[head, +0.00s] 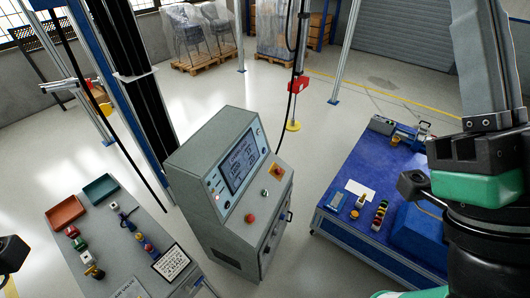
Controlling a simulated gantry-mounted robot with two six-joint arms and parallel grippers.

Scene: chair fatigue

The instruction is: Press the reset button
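A grey control console (205,160) stands upright in the middle of the head view, with a lit screen (240,163) on its sloped face. Below and beside the screen are a red button (250,218), a small green button (265,192) and a red knob on an orange-yellow plate (277,172). No label readable here tells which one is the reset button. My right arm fills the right side, well apart from the console; its fingers are not seen. Only a dark part, apparently of my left arm, shows at the left edge, with no fingers visible.
A grey bench (135,255) at lower left holds a red tray (65,213), a green tray (101,189) and several small parts. A blue-topped bench (345,215) at right holds tools and a blue block. A dark post and hanging cable stand behind the console. Floor shows between benches.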

